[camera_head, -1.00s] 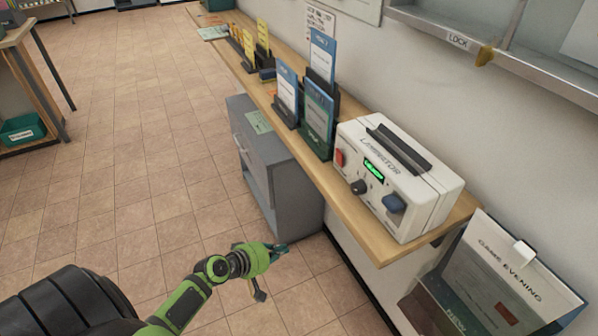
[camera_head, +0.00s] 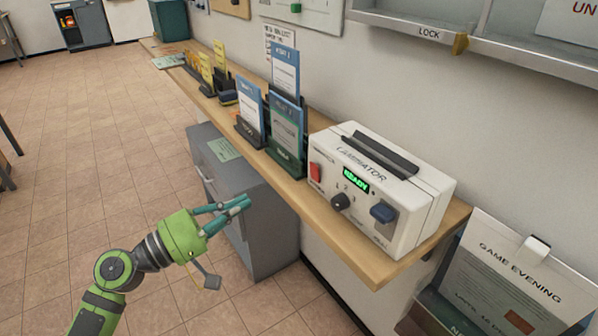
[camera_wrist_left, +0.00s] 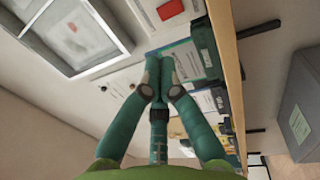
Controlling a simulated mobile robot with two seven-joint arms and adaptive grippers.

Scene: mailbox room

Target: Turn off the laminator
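The white laminator (camera_head: 385,190) stands on the wooden wall shelf. Its front panel has a red switch (camera_head: 315,172), a green lit display (camera_head: 355,180) reading READY, a dark knob (camera_head: 340,202) and a blue button or lever (camera_head: 383,213). My left gripper (camera_head: 240,203) is in front of the shelf, over the grey cabinet, left of the laminator and apart from it. Its fingers are together and hold nothing. In the left wrist view the fingertips (camera_wrist_left: 159,62) meet, and the red switch (camera_wrist_left: 171,9) shows above them. My right gripper is not in view.
The wooden shelf (camera_head: 340,241) runs along the wall. Brochure holders (camera_head: 288,130) stand left of the laminator. A grey cabinet (camera_head: 265,215) is below. A Game Evening leaflet holder (camera_head: 515,275) hangs at the lower right. Open floor lies to the left.

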